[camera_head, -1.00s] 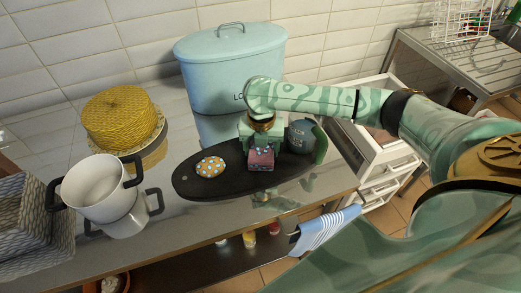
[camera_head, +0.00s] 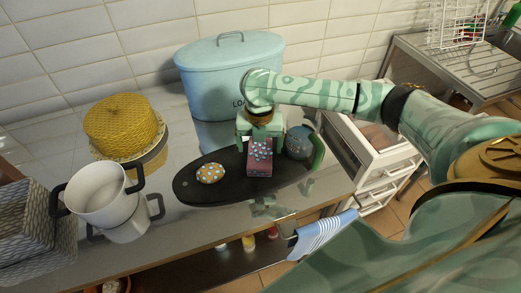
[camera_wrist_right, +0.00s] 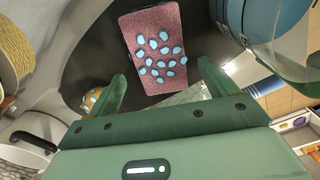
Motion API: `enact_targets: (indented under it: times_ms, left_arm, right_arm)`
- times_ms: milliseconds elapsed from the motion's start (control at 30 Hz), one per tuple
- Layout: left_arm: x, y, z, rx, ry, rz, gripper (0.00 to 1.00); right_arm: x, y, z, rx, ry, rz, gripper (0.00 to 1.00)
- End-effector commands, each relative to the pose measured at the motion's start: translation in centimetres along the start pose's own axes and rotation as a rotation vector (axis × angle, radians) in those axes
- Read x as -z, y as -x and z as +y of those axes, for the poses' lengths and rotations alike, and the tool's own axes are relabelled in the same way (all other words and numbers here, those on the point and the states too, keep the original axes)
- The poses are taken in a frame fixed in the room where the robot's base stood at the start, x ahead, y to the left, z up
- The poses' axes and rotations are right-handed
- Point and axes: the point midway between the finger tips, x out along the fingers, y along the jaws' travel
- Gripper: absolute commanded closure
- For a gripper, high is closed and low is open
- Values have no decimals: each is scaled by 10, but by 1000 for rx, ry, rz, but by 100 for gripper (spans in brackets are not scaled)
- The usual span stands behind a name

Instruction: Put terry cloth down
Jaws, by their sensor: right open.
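A pink, rough-textured rectangular piece with light blue spots (camera_head: 259,160), apparently the terry cloth, lies on a dark oval board (camera_head: 216,193) on the counter. My right gripper (camera_head: 258,144) is open at its back end, just above the board. In the right wrist view, the cloth (camera_wrist_right: 155,48) lies ahead of the spread fingers (camera_wrist_right: 162,80), mostly beyond their tips, with clear gaps on both sides. My left gripper is not in view.
An orange item with pale dots (camera_head: 210,173) sits left of the cloth, and a blue-grey round vessel (camera_head: 299,141) with a green handle stands right. A light blue bin (camera_head: 229,80) is behind. A white pot (camera_head: 96,192) and yellow cake-like object (camera_head: 121,122) stand left.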

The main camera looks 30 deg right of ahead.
Motion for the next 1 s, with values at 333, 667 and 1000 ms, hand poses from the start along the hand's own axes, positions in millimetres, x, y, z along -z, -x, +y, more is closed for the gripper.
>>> enact_targets:
  times_ms: [333,667,1000]
  left_arm:
    - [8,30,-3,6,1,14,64]
    - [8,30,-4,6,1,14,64]
    - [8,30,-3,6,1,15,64]
  right_arm:
    - [0,71,0,-1,1,-2,15]
    - [0,76,0,0,0,2,15]
    - [0,76,0,0,0,2,15]
